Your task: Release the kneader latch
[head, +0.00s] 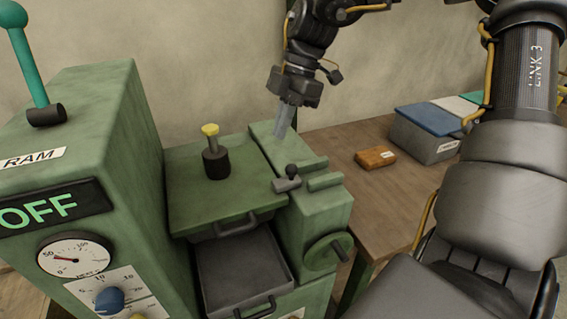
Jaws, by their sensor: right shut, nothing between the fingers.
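The kneader appears to be the green machine with a flat lid (190,193) in the middle of the head view. A small grey lever with a black ball knob (289,180) sits on the green block at the lid's right side; it may be the latch, but I cannot read a label on it. My right gripper (281,133) points down over the back of that block, behind the lever and apart from it. Its fingers are shut with nothing between them. My left gripper is out of view.
A black post with a yellow top (210,130) stands on the lid. An open grey drawer (240,270) is below. The green cabinet (95,110) with a RAM lever and OFF sign stands left. A wooden table (340,140) at right holds an orange block (375,157) and grey boxes (425,140).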

